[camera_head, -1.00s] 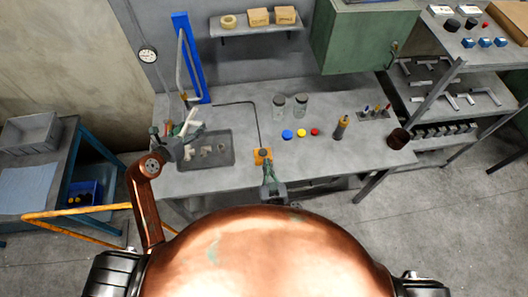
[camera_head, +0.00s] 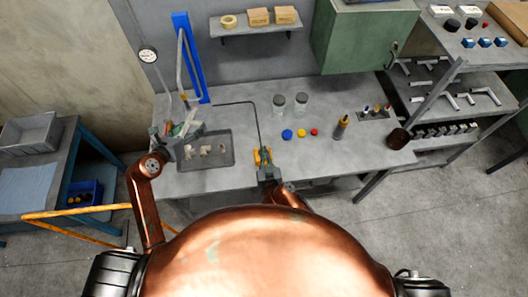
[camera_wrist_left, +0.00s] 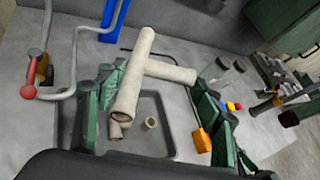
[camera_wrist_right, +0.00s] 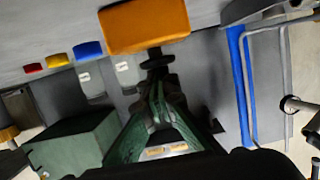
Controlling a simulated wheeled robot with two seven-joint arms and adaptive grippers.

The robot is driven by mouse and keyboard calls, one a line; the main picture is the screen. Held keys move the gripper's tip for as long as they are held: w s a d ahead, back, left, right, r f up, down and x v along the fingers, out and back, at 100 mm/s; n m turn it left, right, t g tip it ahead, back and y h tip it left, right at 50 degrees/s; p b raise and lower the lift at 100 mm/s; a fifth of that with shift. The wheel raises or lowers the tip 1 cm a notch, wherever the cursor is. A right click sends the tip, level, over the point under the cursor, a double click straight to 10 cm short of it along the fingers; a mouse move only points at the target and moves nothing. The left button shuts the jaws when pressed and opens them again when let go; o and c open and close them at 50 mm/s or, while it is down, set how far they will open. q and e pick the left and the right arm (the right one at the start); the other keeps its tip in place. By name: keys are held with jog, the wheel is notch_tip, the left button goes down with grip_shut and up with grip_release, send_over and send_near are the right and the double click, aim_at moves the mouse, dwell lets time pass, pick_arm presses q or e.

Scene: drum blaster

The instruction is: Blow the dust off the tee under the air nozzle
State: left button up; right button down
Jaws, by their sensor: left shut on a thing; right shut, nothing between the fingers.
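A pale cream tee (camera_wrist_left: 140,75) sits between the fingers of my left gripper (camera_wrist_left: 155,115) in the left wrist view. In the head view my left gripper (camera_head: 172,142) is at the left end of the bench, with the tee (camera_head: 188,124) tilted in it. A grey bent pipe with a red knob (camera_wrist_left: 29,92) is left of the tee. I cannot make out the nozzle's opening or dust on the tee. My right gripper (camera_wrist_right: 160,110) is shut and empty, close to an orange block (camera_wrist_right: 145,25) with a dark stem; whether they touch is unclear.
A grey tray (camera_head: 222,160) with several pale fittings lies right of my left gripper. A blue column (camera_head: 190,58) rises at the back.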

jog(key=shift+f, duration=0.7)
jog(key=shift+s+d+f, duration=0.1)
jog(key=shift+s+f, duration=0.1)
jog(key=shift+f, duration=0.4)
jog(key=shift+s+d+f, duration=0.1)
jog(key=shift+s+f, duration=0.05)
jog(key=shift+f, duration=0.05)
dwell(1.9)
jog(key=r, duration=0.5)
jog(key=shift+w+a, duration=0.2)
jog(key=shift+w, duration=0.15)
jog(key=v, duration=1)
jog(key=shift+r, duration=0.35)
